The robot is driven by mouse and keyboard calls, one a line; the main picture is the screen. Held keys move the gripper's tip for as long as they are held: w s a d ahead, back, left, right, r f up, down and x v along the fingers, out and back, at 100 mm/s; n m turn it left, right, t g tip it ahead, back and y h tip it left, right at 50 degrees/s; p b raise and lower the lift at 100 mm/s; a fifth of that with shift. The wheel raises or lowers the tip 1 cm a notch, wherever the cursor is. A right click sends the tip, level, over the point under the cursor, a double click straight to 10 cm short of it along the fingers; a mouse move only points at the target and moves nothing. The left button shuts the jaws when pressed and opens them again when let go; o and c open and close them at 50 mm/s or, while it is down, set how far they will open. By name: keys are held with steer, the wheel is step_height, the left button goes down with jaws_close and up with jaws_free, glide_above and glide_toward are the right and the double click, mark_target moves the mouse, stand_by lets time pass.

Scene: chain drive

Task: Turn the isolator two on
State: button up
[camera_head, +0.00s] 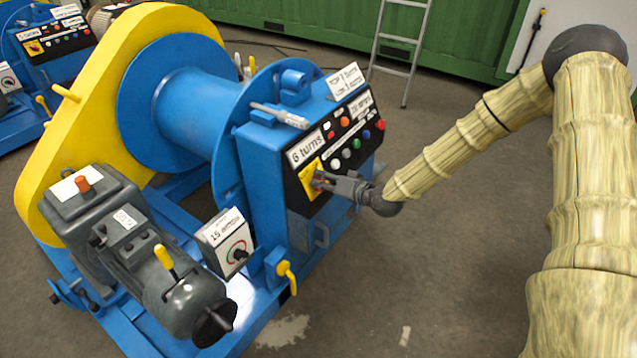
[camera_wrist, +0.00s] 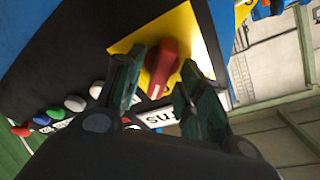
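A red isolator handle (camera_wrist: 163,66) sits on a yellow plate (camera_wrist: 205,52) in the wrist view. The same yellow plate shows on the near machine's black panel in the head view (camera_head: 306,181). My gripper (camera_wrist: 158,66) is open, with one dark finger on each side of the red handle. Gaps show between the fingers and the handle, so I see no firm grip. In the head view my gripper (camera_head: 320,182) reaches the plate from the right and hides most of the handle. No number for this isolator is readable.
Coloured buttons (camera_head: 347,154) lie beside the plate on the panel. A "6 turns" label (camera_head: 305,149) is above it. A "15 amps" box (camera_head: 229,241) with a dial stands lower left. A second machine (camera_head: 50,45) with a similar panel is at far left. Floor to the right is clear.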

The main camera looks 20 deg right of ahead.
steer(key=shift+s+d, duration=0.1)
steer(key=v, duration=1.2)
stand_by(0.4)
steer(key=s+a+f+g+h+p, duration=0.1)
steer(key=s+a+f+g+p, duration=0.1)
steer(key=s+a+f+g, duration=0.4)
steer(key=s+a+f+g+h+p, duration=0.1)
steer(key=s+a+f+h+p, duration=0.1)
steer(key=s+f, duration=0.65)
steer(key=s+f+n+g+h+p, duration=0.1)
steer(key=s+f+g+h, duration=0.1)
steer(key=s, duration=0.9)
steer(key=s+f+n+g+h+p, duration=0.1)
steer(key=s+f+g+p, duration=0.1)
steer(key=s, duration=1)
steer(key=shift+s+f+g+h, duration=0.3)
steer(key=shift+f+g+h, duration=0.1)
steer(key=shift+f+g, duration=0.4)
